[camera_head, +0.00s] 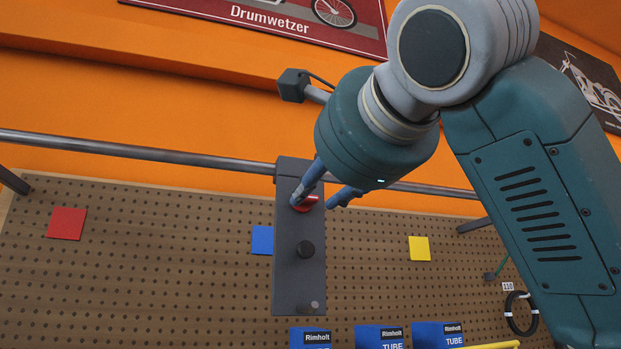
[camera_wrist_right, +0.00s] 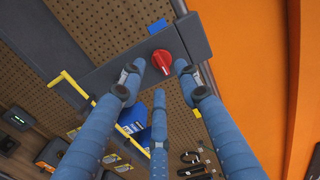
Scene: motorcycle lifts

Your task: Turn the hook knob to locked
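A red knob (camera_head: 308,202) sits near the top of a dark grey upright plate (camera_head: 286,275) that hangs at the rail. The red knob also shows in the right wrist view (camera_wrist_right: 162,62), with a pale mark on its face. My right gripper (camera_head: 318,197) is at the knob, with one blue finger partly covering it in the head view. In the wrist view its fingertips (camera_wrist_right: 158,78) are spread apart around the knob; contact cannot be told. My left gripper is not in view.
A metal rail (camera_head: 130,152) runs along the top of the brown pegboard (camera_head: 150,260). Red (camera_head: 67,223), blue (camera_head: 262,240) and yellow (camera_head: 419,248) squares are on the board. Blue tube boxes (camera_head: 378,337) stand below, and a black cable coil (camera_head: 521,314) hangs at right.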

